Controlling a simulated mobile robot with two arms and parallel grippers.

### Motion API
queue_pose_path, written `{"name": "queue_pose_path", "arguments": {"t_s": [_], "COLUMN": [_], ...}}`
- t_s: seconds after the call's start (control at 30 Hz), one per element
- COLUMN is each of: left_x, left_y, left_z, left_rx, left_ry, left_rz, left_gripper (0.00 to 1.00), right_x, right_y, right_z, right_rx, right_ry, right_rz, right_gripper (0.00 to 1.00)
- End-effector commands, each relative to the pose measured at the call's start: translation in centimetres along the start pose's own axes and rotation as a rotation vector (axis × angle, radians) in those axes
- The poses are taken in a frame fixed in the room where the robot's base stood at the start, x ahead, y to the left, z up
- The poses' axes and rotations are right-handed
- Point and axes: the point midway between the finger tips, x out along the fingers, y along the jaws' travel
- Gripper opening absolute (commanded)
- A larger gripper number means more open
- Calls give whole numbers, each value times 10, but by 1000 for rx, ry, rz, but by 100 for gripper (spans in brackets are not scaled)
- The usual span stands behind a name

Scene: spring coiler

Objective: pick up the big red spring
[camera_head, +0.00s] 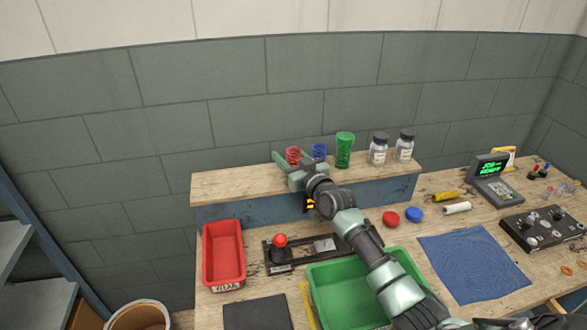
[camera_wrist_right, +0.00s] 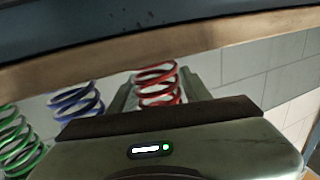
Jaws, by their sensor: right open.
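The red spring (camera_head: 293,154) stands upright on the raised wooden shelf, at the left of a row with a blue spring (camera_head: 319,151) and a taller green spring (camera_head: 344,149). My right gripper (camera_head: 293,160) is open at the shelf, with a finger on each side of the red spring. In the right wrist view, the red spring (camera_wrist_right: 158,82) shows between the open fingers; whether they touch it I cannot tell. Its lower part in the head view is hidden by the gripper. My left gripper is not in view.
Two lidded jars (camera_head: 378,149) stand right of the springs on the shelf (camera_head: 235,183). Below are a red bin (camera_head: 208,265), a green bin (camera_head: 335,290), a red-knobbed device (camera_head: 279,253), a blue cloth (camera_head: 472,262) and a control box (camera_head: 540,225). The shelf's left end is clear.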

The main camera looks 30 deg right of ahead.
Motion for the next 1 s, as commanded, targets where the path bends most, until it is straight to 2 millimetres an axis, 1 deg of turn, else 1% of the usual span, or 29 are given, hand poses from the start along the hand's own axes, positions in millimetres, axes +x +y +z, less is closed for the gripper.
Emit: {"name": "queue_pose_path", "arguments": {"t_s": [0.13, 0.17, 0.2, 0.27, 0.3, 0.6, 0.73, 0.87, 0.97, 1.0], "left_x": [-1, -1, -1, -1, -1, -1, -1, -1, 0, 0], "left_y": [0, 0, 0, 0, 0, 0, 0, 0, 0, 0], "left_z": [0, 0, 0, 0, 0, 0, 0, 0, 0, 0], "left_rx": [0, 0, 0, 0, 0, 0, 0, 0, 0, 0], "left_ry": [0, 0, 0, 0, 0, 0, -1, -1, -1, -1], "left_rz": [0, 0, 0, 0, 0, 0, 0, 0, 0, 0], "left_gripper": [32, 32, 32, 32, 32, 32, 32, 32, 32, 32], "right_x": [0, 0, 0, 0, 0, 0, 0, 0, 0, 0], "right_y": [0, 0, 0, 0, 0, 0, 0, 0, -1, -1], "right_z": [0, 0, 0, 0, 0, -2, -8, -24, -42, -51], "right_rx": [0, 0, 0, 0, 0, 0, 1, 1, 0, 1], "right_ry": [-1, -1, -1, -1, -1, 1, 2, 5, 7, 7], "right_rz": [0, 0, 0, 0, 0, 0, -1, -1, -1, -1], "right_gripper": [48, 39, 28, 12, 1, 0, 0, 0, 0, 0]}}
